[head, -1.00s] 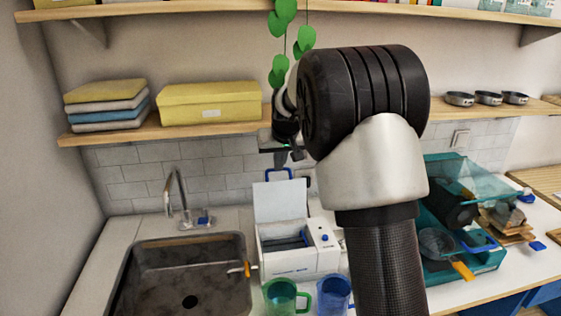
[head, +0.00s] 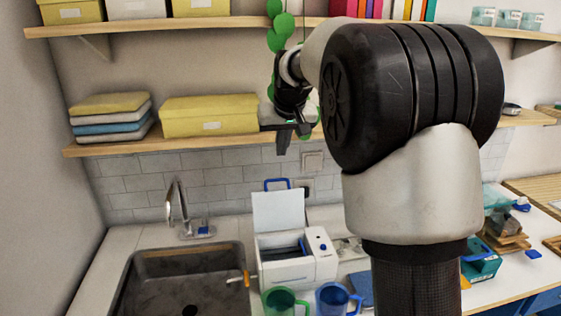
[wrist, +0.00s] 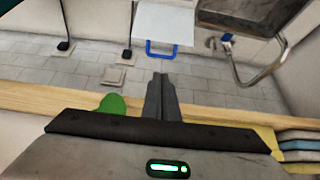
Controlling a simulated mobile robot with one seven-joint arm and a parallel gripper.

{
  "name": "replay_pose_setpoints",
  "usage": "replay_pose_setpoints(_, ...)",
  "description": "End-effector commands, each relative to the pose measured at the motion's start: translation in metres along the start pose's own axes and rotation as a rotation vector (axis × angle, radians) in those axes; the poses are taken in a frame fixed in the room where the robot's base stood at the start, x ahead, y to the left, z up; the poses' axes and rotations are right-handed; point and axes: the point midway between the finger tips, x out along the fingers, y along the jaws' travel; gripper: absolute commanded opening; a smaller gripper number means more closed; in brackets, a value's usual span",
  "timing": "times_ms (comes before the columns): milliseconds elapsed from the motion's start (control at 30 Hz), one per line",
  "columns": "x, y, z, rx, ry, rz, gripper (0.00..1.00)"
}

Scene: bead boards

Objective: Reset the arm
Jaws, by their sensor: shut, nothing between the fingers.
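My gripper (head: 283,143) hangs in front of the lower wall shelf, just right of the yellow box, with its fingers pointing down. In the wrist view my gripper (wrist: 160,78) shows its two fingers together with nothing between them. My arm rises from the bottom right of the head view and bends at a large black joint, which hides part of the shelves and counter.
The lower shelf (head: 90,150) holds a yellow box (head: 210,117) and folded cloths (head: 110,118). Below are a sink (head: 180,285), a white open-lidded machine (head: 290,262), a green mug (head: 283,302) and a blue mug (head: 335,300). A green hanging plant (head: 284,24) is close behind my gripper.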

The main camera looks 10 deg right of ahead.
Motion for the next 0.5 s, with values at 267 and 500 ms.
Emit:
replay_pose_setpoints(267, -0.038, 0.002, 0.015, 0.008, -0.003, -0.006, 0.0)
replay_pose_setpoints(500, -0.119, 0.003, 0.12, 0.022, -0.022, -0.027, 0.0)
